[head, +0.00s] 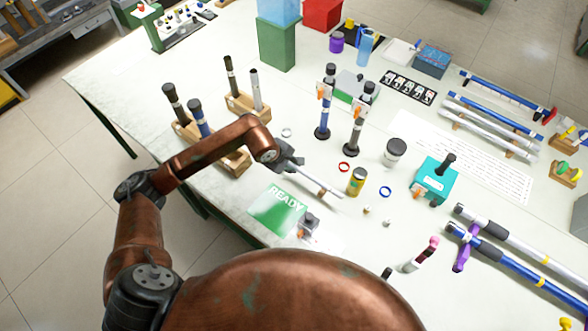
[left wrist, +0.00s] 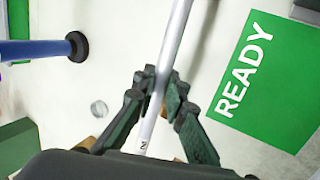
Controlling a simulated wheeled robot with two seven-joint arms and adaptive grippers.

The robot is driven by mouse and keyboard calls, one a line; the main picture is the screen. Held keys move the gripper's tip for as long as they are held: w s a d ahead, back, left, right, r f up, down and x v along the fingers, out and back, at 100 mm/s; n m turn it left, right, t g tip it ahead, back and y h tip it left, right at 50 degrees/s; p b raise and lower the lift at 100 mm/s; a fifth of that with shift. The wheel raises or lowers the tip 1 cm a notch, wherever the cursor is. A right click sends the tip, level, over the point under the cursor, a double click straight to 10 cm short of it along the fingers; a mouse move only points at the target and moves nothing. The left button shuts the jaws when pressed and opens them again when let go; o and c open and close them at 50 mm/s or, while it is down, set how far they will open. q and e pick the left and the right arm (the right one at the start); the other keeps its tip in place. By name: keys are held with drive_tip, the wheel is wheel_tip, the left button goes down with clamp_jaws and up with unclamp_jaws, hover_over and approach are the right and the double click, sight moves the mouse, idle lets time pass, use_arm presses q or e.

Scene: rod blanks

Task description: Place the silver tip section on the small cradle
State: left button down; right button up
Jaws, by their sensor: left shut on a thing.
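My left gripper (head: 292,162) is shut on a slim silver tip section (head: 325,186) and holds it near one end. The section points down to the right, above the table beside the green READY mat (head: 272,213). In the left wrist view the silver tip section (left wrist: 174,45) runs up between the closed fingers (left wrist: 158,95). A small dark device with an orange part (head: 308,225) stands at the mat's right edge. Small wooden blocks with yellow and green parts (head: 565,172) sit at the far right. I cannot tell which thing is the small cradle. My right gripper is not in view.
Wooden racks with upright rods (head: 235,160) stand left of the gripper. Two upright rods on round bases (head: 352,130), a gold can (head: 357,181) and a teal box (head: 434,180) stand beyond. Long blue and silver rods (head: 520,255) lie at right.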

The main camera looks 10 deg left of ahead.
use_arm(q)
drive_tip(key=shift+w+f, duration=0.6)
drive_tip(key=shift+f, duration=1.65)
drive_tip(key=shift+f, duration=0.2)
drive_tip(key=c, duration=2)
unclamp_jaws()
drive_tip(key=shift+o, duration=0.2)
drive_tip(key=shift+r, duration=0.1)
drive_tip(key=shift+r, duration=0.3)
drive_tip(key=v, duration=1.1)
drive_tip(key=shift+s+a+r, duration=0.15)
drive_tip(key=shift+r, duration=0.1)
